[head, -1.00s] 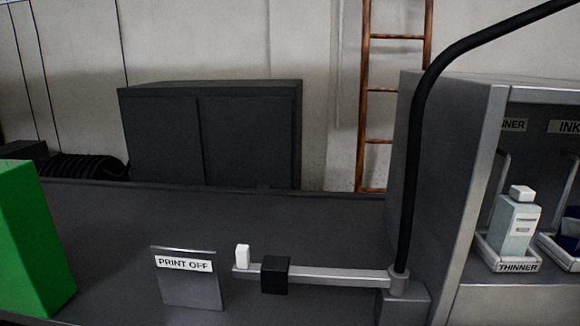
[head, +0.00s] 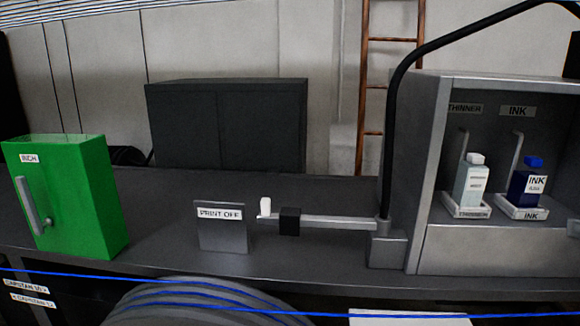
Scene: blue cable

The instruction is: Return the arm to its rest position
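Neither of my grippers shows in the head view. A blue cable (head: 180,286) runs across the bottom of the view. Part of it passes over a large grey reel or drum (head: 205,300), which is cut off by the lower edge. The cable's ends are out of view.
A green box (head: 85,200) with a handle stands at left on the dark bench (head: 160,225). A "PRINT OFF" plate (head: 221,232) and a metal arm (head: 340,222) stand mid-bench. At right a grey cabinet (head: 490,250) holds a thinner bottle (head: 470,183) and an ink bottle (head: 527,185).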

